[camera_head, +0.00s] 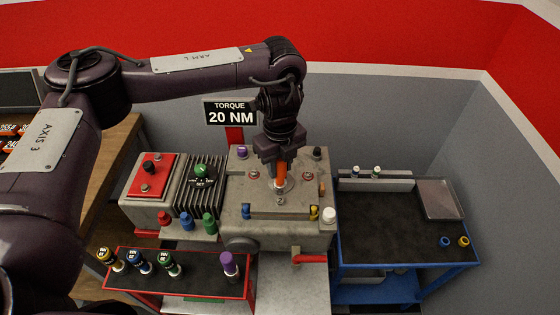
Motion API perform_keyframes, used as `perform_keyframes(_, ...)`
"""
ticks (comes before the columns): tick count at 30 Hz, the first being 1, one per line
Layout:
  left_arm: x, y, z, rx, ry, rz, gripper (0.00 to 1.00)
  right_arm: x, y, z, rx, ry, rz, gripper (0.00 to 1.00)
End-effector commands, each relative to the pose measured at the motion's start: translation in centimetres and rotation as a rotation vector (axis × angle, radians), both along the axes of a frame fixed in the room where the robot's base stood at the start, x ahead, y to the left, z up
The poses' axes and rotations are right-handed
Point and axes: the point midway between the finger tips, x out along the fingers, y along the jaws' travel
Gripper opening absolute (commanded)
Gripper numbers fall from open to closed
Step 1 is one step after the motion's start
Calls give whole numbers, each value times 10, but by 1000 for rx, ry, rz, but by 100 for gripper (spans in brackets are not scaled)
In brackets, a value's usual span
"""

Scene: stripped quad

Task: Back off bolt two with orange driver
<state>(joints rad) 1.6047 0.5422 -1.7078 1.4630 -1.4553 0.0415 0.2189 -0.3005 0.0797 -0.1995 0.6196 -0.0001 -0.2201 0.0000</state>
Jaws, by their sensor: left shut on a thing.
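My left gripper (279,158) reaches in from the left and points down over the grey machine block (240,200). It is shut on the orange driver (280,178), which stands about upright beneath the fingers. The driver's lower end is over a round light fitting (281,188) in the middle of the block's top plate; I cannot tell whether it touches a bolt there. Bolt two is not identifiable by any readable mark. My right gripper is not in view.
A red-edged tray (178,287) in front holds several drivers with coloured caps, including a purple one (229,265). A blue bench (400,225) with a dark top stands at the right, mostly clear. A torque sign (230,112) reads 20 NM. Colored knobs line the block's front.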

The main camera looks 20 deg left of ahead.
Motion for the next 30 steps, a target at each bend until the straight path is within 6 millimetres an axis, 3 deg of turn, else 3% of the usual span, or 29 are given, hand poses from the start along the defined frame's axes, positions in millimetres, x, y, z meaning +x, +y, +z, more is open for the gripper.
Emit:
perform_keyframes(3,0,0,-18,0,0,0,2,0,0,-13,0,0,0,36)
perform_keyframes(10,0,0,-35,-1,1,-4,2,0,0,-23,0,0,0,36)
perform_keyframes(24,0,-1,-36,0,-1,-374,2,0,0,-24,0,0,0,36)
perform_keyframes(30,0,-1,-36,0,-1,-403,2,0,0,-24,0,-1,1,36)
